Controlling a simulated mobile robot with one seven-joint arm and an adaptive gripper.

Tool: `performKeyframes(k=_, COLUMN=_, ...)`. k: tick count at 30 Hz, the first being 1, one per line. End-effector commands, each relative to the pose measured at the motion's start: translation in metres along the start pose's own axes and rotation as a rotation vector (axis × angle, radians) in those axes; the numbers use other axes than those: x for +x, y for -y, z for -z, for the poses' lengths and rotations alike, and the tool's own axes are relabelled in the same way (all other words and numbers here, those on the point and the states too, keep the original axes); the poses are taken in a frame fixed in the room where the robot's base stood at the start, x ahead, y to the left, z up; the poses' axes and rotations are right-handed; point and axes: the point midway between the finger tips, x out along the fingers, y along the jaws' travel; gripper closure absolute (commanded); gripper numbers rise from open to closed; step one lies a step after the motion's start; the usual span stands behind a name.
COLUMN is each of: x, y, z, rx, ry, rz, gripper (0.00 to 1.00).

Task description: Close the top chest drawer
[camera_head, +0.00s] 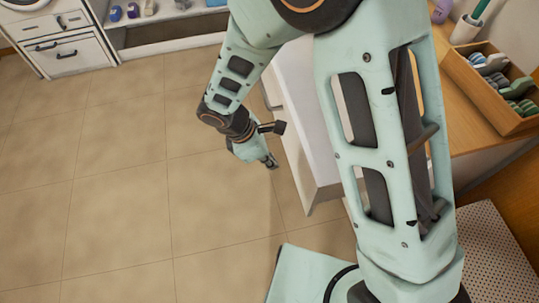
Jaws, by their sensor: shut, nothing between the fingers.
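A white chest (310,120) stands in the middle right, largely hidden behind my arm. Its left side shows a front edge with a narrow gap near the top left. I cannot tell which part is the top drawer or how far it stands out. My gripper (271,162) is shut and empty, pointing down and to the right over the tiled floor, just left of the chest. It appears apart from the chest, though the depth between them is hard to judge.
A wooden crate (462,75) of small items and a white cup (465,30) stand on the wooden counter (480,140) at right. A white cabinet (62,55) and shelf (170,42) stand at top left. The floor (120,190) at left is clear.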

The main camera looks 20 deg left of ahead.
Motion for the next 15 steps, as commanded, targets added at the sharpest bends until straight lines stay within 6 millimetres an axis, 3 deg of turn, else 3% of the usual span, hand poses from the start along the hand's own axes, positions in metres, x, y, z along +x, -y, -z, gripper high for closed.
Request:
performKeyframes(k=1, x=0.015, y=0.001, z=0.000, rx=-0.001, ry=0.003, rz=0.005, gripper=1.00)
performKeyframes(k=7, x=0.055, y=0.001, z=-0.001, rx=0.001, ry=0.003, rz=0.003, gripper=1.00)
performKeyframes(k=9, x=0.055, y=0.000, z=-0.015, rx=0.004, ry=0.002, rz=0.000, gripper=1.00)
performKeyframes(k=15, x=0.063, y=0.000, z=-0.034, rx=0.002, ry=0.001, rz=0.000, gripper=1.00)
